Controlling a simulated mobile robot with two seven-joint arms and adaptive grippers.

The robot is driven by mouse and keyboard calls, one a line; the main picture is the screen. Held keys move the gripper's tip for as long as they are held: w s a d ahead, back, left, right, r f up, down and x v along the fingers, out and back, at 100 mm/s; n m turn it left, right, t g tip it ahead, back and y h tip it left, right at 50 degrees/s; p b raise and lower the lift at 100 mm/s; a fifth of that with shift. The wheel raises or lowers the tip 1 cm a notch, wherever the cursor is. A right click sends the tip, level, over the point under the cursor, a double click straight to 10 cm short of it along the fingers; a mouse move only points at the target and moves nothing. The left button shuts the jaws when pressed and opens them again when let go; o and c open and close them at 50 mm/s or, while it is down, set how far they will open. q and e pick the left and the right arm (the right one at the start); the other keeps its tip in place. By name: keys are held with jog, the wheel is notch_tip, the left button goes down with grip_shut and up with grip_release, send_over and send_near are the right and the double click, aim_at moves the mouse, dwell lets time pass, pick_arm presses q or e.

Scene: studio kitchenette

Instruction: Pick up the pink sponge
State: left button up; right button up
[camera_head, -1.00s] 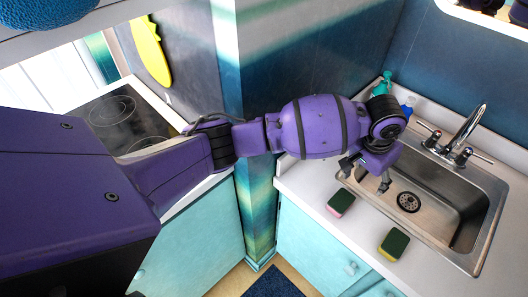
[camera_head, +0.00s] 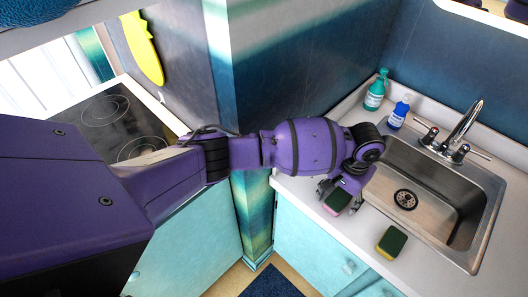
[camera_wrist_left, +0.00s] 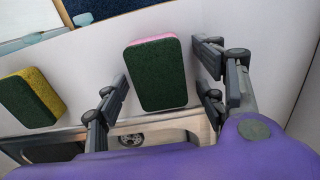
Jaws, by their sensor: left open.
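The pink sponge (camera_head: 337,202) lies on the white counter in front of the sink, its dark green scouring side up. In the left wrist view the same sponge (camera_wrist_left: 156,75) shows a thin pink edge. My left gripper (camera_head: 340,196) is open just above it and hides part of it in the head view. In the left wrist view its fingers (camera_wrist_left: 165,92) stand on either side of the sponge, with gaps between them and it. I cannot tell its exact height. My right gripper is not in view.
A yellow sponge with a green top (camera_head: 391,242) lies nearby on the counter; it also shows in the left wrist view (camera_wrist_left: 30,97). The steel sink (camera_head: 440,195) and faucet (camera_head: 463,128) are to the right. Green (camera_head: 375,92) and blue (camera_head: 398,113) bottles stand behind.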

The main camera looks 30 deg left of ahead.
aim_at(340, 198)
pick_arm(q)
jog(key=shift+w+r, duration=0.1)
jog(key=shift+r, duration=0.05)
jog(key=c, duration=0.7)
jog(key=shift+c, duration=0.5)
jog(key=shift+r, duration=0.65)
jog(key=r, duration=0.2)
jog(key=shift+s+r+p, duration=0.2)
jog(key=shift+r+p, duration=0.15)
jog(key=shift+r, duration=0.05)
jog(key=s+r+p, duration=0.1)
jog(key=s+r, duration=0.8)
jog(key=s, duration=0.4)
jog(key=shift+s+a+p, duration=0.3)
jog(key=shift+p, duration=0.1)
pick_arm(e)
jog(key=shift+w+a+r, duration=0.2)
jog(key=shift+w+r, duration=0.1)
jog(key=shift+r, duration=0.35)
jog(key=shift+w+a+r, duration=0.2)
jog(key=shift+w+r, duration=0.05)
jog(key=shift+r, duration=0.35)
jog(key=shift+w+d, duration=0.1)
pick_arm(q)
jog(key=shift+c, duration=0.5)
